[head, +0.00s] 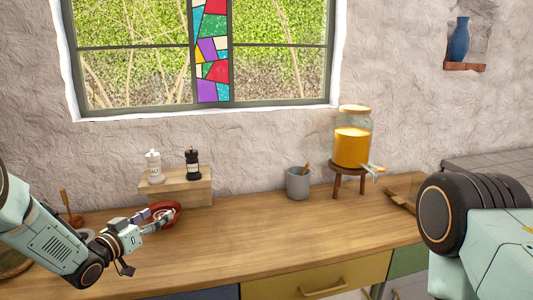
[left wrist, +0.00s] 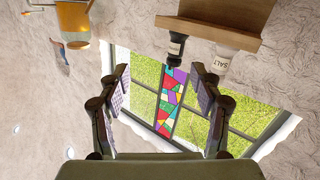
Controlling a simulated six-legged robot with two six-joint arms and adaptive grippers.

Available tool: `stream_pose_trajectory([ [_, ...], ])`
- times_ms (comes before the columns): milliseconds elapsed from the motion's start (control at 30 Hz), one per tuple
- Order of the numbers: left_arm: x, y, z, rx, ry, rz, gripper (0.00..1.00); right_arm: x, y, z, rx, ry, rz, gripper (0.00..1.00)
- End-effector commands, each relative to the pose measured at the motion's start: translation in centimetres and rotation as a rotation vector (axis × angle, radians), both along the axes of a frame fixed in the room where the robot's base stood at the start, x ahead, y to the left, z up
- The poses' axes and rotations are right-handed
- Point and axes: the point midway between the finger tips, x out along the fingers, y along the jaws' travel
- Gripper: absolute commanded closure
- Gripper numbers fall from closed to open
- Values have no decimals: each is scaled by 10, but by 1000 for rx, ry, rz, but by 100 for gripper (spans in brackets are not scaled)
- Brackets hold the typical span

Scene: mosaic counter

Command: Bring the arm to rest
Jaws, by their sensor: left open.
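My left gripper (head: 160,221) is over the left part of the wooden counter (head: 270,243), in front of a red rounded object (head: 177,209) that it partly hides. In the left wrist view my left gripper (left wrist: 163,84) has its two fingers wide apart with nothing between them. That view is upside down and shows the window behind the fingers. My right gripper is out of view; only a thick part of my right arm shows at the right of the head view.
A white salt shaker (head: 153,167) and a dark shaker (head: 192,164) stand on a wooden block (head: 178,189). A grey cup (head: 298,184) and an orange-filled jar (head: 352,145) on a stool (head: 348,178) stand further right. The counter's middle front is clear.

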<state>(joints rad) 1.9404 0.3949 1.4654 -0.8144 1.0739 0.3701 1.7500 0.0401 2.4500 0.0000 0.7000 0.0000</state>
Motion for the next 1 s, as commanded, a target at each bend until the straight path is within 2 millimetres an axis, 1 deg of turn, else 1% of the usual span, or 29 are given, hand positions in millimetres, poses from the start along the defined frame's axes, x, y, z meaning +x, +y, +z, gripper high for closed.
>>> stream_pose_trajectory([
  [33,-15,-8,-36,4,80,25,35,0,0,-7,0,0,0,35],
  [67,-23,-11,-52,9,122,41,35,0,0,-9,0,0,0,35],
  [100,-35,-15,-74,16,178,60,35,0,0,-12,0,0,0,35],
  [167,-56,-21,-104,29,262,86,35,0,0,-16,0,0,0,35],
  [200,-70,-25,-124,38,319,101,35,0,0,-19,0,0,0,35],
  [267,-94,-31,-152,53,404,119,35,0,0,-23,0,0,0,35],
  [300,-110,-34,-169,63,459,131,35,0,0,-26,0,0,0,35],
  [367,-137,-40,-194,79,541,144,35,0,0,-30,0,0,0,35],
  [400,-155,-43,-210,90,599,152,35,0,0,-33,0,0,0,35],
  [467,-185,-48,-232,108,684,163,35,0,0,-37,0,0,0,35],
  [500,-206,-50,-245,120,740,170,35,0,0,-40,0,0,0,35],
  [567,-239,-55,-264,140,828,178,35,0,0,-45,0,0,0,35],
  [600,-261,-57,-275,154,887,183,35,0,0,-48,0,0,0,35],
  [667,-297,-61,-291,174,976,191,35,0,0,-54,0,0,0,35],
  [700,-322,-63,-300,189,1037,194,35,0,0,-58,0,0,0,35],
  [767,-360,-65,-311,211,1126,203,35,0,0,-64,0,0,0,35],
  [800,-385,-66,-317,224,1186,208,35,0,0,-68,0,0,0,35],
  [867,-423,-68,-324,245,1272,218,35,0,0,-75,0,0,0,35],
  [900,-446,-68,-328,258,1324,224,35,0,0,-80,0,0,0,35],
  [1000,-496,-70,-335,299,1425,217,35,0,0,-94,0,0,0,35],
])
